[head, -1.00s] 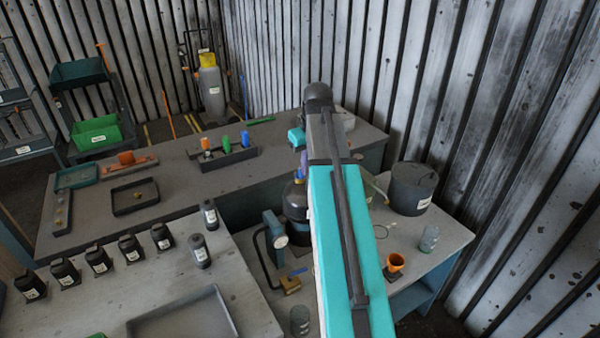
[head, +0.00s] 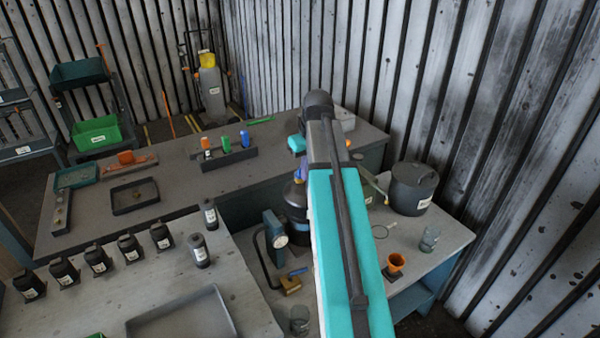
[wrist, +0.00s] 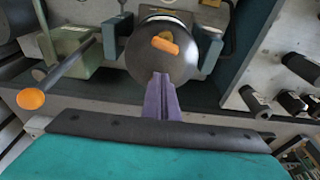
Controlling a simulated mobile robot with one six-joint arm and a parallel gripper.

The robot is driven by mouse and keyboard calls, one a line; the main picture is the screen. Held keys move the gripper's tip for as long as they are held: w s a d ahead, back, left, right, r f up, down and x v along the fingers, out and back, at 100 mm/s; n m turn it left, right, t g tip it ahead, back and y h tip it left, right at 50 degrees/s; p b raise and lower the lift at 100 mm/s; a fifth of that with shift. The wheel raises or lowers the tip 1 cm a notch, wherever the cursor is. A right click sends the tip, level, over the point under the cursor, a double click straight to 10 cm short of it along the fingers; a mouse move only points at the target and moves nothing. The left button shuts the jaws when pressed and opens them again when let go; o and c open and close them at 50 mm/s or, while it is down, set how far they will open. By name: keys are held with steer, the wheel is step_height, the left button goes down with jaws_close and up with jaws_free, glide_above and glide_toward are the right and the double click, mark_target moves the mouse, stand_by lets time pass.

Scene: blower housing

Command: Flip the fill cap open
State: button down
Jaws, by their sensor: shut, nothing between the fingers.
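The dark round tank (head: 294,205) stands on the lower bench in the head view, partly hidden by my arm. In the wrist view the dark rounded body (wrist: 150,66) fills the upper middle, with a small orange piece (wrist: 165,43) on its top that may be the fill cap; I cannot tell whether it is open. My gripper (wrist: 161,78) has purple fingers, shut and empty. The fingertips appear just below the orange piece in the wrist view; contact cannot be told. In the head view my gripper (head: 302,178) shows only as a bit of purple beside my arm.
A grey lamp-like device (head: 274,232) stands close left of the tank. Several black bottles (head: 130,247) line the left bench. The corrugated wall bounds the right.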

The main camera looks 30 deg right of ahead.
steer(key=shift+f, duration=0.65)
steer(key=shift+w+r, duration=0.2)
steer(key=shift+w, duration=0.45)
steer(key=shift+w+r, duration=0.2)
steer(key=shift+w, duration=0.4)
stand_by(0.4)
steer(key=shift+w+d, duration=0.15)
steer(key=shift+w, duration=2.65)
stand_by(0.5)
steer(key=shift+r, duration=0.15)
steer(key=shift+s+r+p, duration=0.25)
steer(key=shift+r+p, duration=0.15)
steer(key=shift+r, duration=0.1)
steer(key=shift+s+r+p, duration=0.2)
steer(key=shift+r+p, duration=0.15)
steer(key=shift+r, duration=0.15)
steer(key=shift+s+r+p, duration=0.2)
steer(key=shift+r+p, duration=0.75)
steer(key=shift+r, duration=0.3)
steer(key=shift+s+r+p, duration=0.2)
steer(key=shift+r+p, duration=0.75)
steer(key=shift+r, duration=0.3)
